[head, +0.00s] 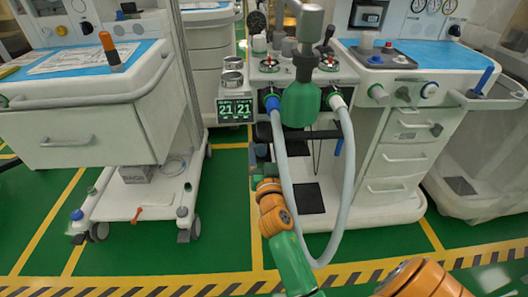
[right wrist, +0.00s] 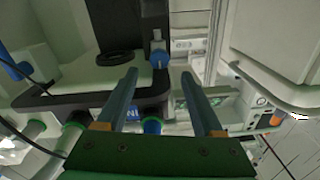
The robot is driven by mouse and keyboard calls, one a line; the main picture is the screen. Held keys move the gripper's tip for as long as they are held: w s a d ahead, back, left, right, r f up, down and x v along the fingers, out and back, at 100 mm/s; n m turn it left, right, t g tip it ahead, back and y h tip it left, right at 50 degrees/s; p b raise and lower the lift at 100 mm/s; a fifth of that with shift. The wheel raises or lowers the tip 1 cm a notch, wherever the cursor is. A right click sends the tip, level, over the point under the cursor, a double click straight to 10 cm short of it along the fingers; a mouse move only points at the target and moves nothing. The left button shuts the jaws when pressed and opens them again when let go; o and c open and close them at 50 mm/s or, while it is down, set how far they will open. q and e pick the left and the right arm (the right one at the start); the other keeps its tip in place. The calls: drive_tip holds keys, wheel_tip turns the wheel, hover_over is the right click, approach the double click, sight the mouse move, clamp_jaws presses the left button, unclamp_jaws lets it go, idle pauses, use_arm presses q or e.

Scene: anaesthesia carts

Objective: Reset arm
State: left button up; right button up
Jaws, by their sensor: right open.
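My right arm, green and orange, comes up from the bottom of the head view. Its gripper (head: 257,162) is small and partly hard to make out there, just left of the grey hose loop and below the display. In the right wrist view the right gripper (right wrist: 160,73) has its two fingers well apart with nothing held between them. A blue-tipped fitting (right wrist: 158,56) shows beyond the fingertips; I cannot tell how far off it is. My left gripper is not in view.
Green floor (head: 225,215) is open between left cart and machine.

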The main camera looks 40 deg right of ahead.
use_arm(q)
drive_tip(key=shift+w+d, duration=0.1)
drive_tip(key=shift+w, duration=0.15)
